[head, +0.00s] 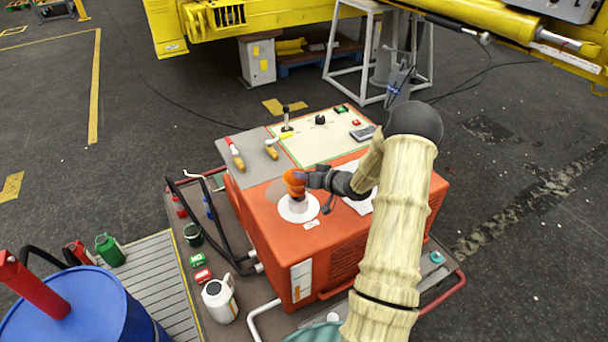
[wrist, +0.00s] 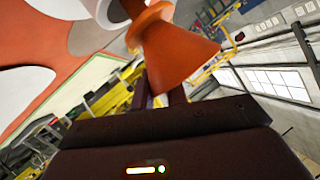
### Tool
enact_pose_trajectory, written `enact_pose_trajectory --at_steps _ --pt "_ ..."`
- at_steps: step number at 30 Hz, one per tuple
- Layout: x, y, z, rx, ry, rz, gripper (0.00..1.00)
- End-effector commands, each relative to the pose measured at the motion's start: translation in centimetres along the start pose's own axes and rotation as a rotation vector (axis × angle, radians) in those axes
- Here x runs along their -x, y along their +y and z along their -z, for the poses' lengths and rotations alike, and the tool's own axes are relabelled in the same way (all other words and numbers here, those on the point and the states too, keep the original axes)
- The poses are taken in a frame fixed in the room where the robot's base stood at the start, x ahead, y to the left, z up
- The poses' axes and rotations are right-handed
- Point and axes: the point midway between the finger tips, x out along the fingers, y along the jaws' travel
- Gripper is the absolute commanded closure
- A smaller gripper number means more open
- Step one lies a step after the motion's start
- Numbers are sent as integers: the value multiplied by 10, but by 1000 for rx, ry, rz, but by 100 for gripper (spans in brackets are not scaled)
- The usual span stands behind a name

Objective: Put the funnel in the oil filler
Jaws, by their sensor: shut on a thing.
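The orange funnel (head: 294,181) is in my gripper (head: 308,180), just above the oil filler (head: 298,204), a light neck in a white round patch on top of the red machine. In the wrist view the funnel (wrist: 176,50) has its wide cone toward the camera side and its narrow end at the pale filler neck (wrist: 110,10). My gripper (wrist: 160,98) is shut on the funnel. Whether the spout is inside the filler opening or only at its edge, I cannot tell.
The red machine (head: 280,245) stands on a cart. Tools with yellow handles (head: 236,158) lie on its grey top, beside a pale panel (head: 318,135) with small items. A white jug (head: 219,300) and a blue drum (head: 85,310) stand at lower left.

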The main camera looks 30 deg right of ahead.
Motion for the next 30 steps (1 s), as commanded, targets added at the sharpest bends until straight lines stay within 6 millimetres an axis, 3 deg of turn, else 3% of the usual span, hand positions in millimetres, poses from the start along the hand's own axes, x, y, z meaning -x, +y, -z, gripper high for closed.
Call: enact_pose_trajectory --at_steps 1,2,5,14,20,30 --pt "0 0 0 0 1 0 100" --pt "0 0 0 0 0 0 82" --pt "0 0 0 0 0 0 62" --pt "0 -1 1 1 1 0 61" --pt "7 -7 13 1 1 0 61" --pt "72 -5 11 0 2 -3 61"
